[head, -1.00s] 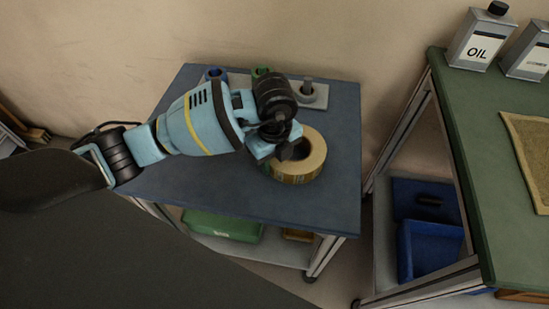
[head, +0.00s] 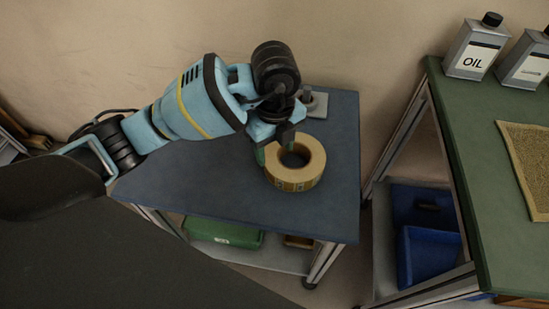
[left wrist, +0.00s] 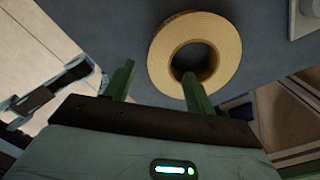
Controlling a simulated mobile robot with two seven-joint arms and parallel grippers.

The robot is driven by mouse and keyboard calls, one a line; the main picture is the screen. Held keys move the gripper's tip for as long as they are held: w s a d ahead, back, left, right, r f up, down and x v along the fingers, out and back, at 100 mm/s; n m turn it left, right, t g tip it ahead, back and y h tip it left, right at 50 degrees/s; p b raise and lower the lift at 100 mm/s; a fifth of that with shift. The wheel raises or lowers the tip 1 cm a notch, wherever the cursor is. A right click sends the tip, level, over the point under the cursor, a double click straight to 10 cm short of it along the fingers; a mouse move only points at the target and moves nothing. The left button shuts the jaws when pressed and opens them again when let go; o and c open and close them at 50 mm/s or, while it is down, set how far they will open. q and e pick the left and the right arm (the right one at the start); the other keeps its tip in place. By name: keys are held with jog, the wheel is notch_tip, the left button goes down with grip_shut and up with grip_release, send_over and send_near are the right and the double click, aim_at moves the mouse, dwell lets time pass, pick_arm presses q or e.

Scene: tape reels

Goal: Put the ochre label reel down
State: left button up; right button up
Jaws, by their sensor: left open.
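The ochre label reel (head: 312,176) lies flat on the blue top of the small table (head: 230,195), near its right side. It also shows in the left wrist view (left wrist: 225,45), hole facing up. My left gripper (head: 272,147) is open and empty, just behind and left of the reel in the head view. In the left wrist view its two green fingers (left wrist: 158,82) are spread apart, and the right fingertip overlaps the reel's near edge by the hole. I cannot tell whether that finger touches it. My right gripper is out of view.
A grey plate with a post (head: 309,101) stands at the table's back, partly hidden by my left arm. A green bench (head: 478,150) at right holds an oil can (head: 471,50) and a tan mat (head: 530,165). The tabletop's front left is clear.

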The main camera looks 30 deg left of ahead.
pick_arm(q)
jog(key=shift+r, duration=2.1)
jog(key=shift+s+f, duration=0.1)
